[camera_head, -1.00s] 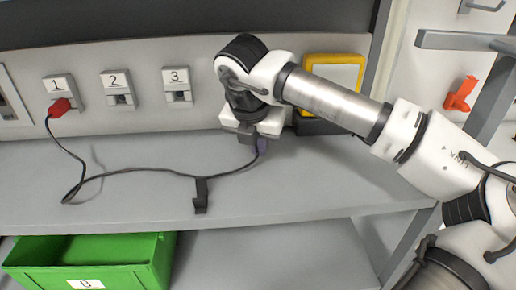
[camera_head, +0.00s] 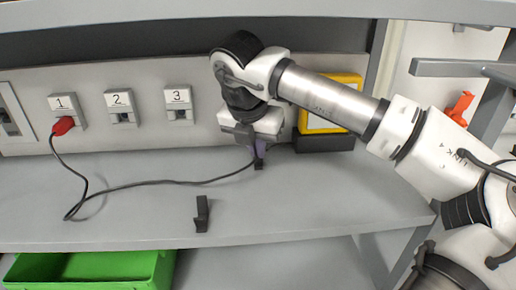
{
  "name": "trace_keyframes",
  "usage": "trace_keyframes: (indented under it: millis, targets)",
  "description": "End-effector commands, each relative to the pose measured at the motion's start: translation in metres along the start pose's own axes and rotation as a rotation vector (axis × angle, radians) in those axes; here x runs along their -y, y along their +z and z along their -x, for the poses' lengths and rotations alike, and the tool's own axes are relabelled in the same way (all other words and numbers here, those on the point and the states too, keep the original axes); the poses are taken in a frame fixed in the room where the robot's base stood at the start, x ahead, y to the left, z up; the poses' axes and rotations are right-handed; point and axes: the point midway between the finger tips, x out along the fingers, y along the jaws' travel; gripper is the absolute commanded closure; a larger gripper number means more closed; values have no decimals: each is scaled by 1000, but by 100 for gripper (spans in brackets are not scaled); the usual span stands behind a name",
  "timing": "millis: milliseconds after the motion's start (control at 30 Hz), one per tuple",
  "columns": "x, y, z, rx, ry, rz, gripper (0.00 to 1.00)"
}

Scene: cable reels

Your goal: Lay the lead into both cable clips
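The black lead (camera_head: 130,185) runs from a red plug (camera_head: 64,125) in socket 1, loops on the shelf and rises to the right to my gripper (camera_head: 257,152). My gripper, pointing down in front of the back panel, appears shut on the lead's right end; its fingertips are small and partly hidden. One black cable clip (camera_head: 202,213) stands near the shelf's front edge, to the left and in front of my gripper. The lead passes behind this clip, apart from it. A small dark piece shows under the fingertips; I cannot tell if it is the second clip or the lead's end.
Sockets 2 (camera_head: 122,107) and 3 (camera_head: 179,104) on the panel are empty. A yellow-framed box (camera_head: 334,105) with a black base stands right of my gripper. A green bin (camera_head: 90,268) is below the shelf. The shelf's (camera_head: 330,200) right part is clear.

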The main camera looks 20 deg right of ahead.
Motion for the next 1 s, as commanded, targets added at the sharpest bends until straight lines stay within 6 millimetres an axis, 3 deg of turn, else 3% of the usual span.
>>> trace_keyframes:
  millis: [700, 1000]
  targets:
    - [-45, 34, -11, 2, -167, -457, 100]
    - [-48, 38, -12, 2, -183, -505, 100]
